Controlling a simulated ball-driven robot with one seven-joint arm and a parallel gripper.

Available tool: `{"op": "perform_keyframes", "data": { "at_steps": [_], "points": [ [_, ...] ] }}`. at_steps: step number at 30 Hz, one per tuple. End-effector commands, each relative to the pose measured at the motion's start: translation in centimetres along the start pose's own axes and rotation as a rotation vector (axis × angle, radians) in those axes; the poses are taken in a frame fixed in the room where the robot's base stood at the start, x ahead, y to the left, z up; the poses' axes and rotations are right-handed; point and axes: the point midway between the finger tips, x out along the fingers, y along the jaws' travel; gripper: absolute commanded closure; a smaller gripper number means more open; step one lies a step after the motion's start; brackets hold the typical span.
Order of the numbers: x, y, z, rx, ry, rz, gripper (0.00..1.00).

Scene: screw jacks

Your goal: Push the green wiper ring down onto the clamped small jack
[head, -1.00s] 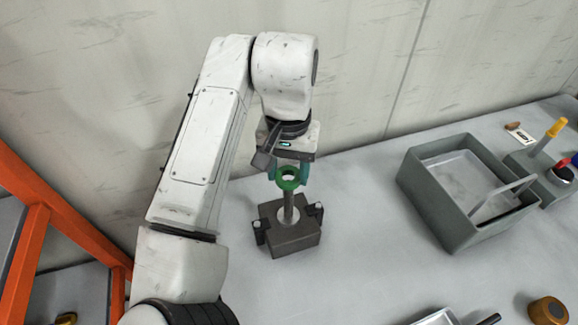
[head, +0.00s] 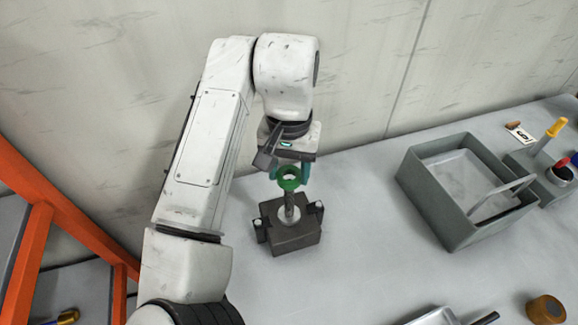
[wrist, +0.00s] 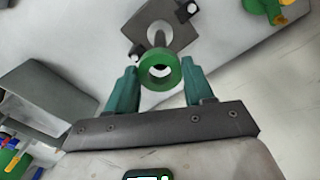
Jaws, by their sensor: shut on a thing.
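The green wiper ring (head: 289,184) is between the teal fingers of my gripper (head: 289,174), which is shut on it. In the wrist view the ring (wrist: 146,72) sits between the fingertips of my gripper (wrist: 160,76). The small jack (head: 292,236) stands upright on the table under the ring, its grey screw (head: 289,208) rising toward it. The jack also shows in the wrist view (wrist: 178,30). The ring is well above the jack's block, at the screw's upper end. I cannot tell whether the screw tip is inside the ring.
Dark clamps with pale knobs hold the jack's block at its sides. A grey bin (head: 440,205) with a tray inside stands to the right. A brown round piece (head: 546,309) lies at the front right. An orange frame (head: 60,225) is at the left. The table around the jack is clear.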

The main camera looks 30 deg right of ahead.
Motion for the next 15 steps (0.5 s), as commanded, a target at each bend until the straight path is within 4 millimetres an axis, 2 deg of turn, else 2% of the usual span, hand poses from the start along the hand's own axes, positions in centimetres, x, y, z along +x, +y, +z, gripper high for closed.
{"op": "perform_keyframes", "data": {
  "at_steps": [15],
  "points": [
    [1.1, 0.0, 0.0, 0.000, 0.001, 0.001, 0.77]
  ]
}}
